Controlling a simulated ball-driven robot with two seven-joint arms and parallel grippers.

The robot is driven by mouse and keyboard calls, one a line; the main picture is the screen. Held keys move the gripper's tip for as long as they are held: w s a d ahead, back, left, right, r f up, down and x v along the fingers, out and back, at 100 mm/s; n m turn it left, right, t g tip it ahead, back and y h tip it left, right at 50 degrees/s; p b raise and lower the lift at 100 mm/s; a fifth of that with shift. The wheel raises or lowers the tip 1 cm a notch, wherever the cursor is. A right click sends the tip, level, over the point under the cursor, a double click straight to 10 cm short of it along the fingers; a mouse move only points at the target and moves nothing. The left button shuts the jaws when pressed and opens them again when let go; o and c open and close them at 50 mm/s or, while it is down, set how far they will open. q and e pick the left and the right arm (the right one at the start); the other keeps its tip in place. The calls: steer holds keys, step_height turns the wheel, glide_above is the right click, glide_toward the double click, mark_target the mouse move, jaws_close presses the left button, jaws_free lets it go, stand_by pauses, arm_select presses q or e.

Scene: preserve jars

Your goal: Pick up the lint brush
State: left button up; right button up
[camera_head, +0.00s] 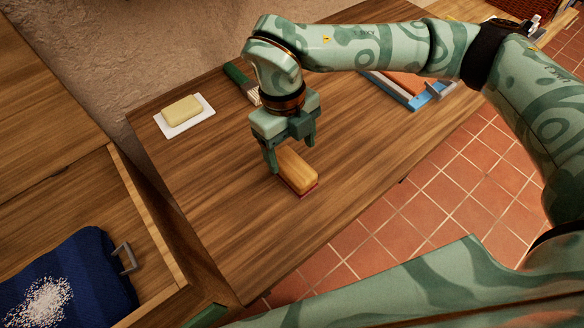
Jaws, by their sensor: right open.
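The lint brush (299,172) lies on the wooden table top. It has a tan wooden back and a red underside edge. My right gripper (291,155) is open over its far end, fingers pointing down. One finger is at the brush's left and the other at its right. The fingers partly hide the far end, and I cannot tell whether they touch it. My left gripper is not in view.
A yellow soap bar (182,109) sits on a white dish (207,117). A green-handled brush (237,75) lies behind my gripper. A blue-edged item (400,94) is at the back right. An open drawer at left holds a blue cloth (95,262) with white grains.

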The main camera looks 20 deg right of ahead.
mark_target(292, 164)
steer(key=shift+s+f, duration=0.15)
steer(key=shift+f, duration=0.25)
steer(key=f, duration=0.1)
steer(key=f+b, duration=0.1)
steer(key=f, duration=0.2)
steer(key=shift+s+f, duration=0.3)
steer(key=shift+s, duration=0.1)
steer(key=c, duration=1.1)
steer(key=shift+r, duration=0.1)
steer(key=shift+r, duration=0.1)
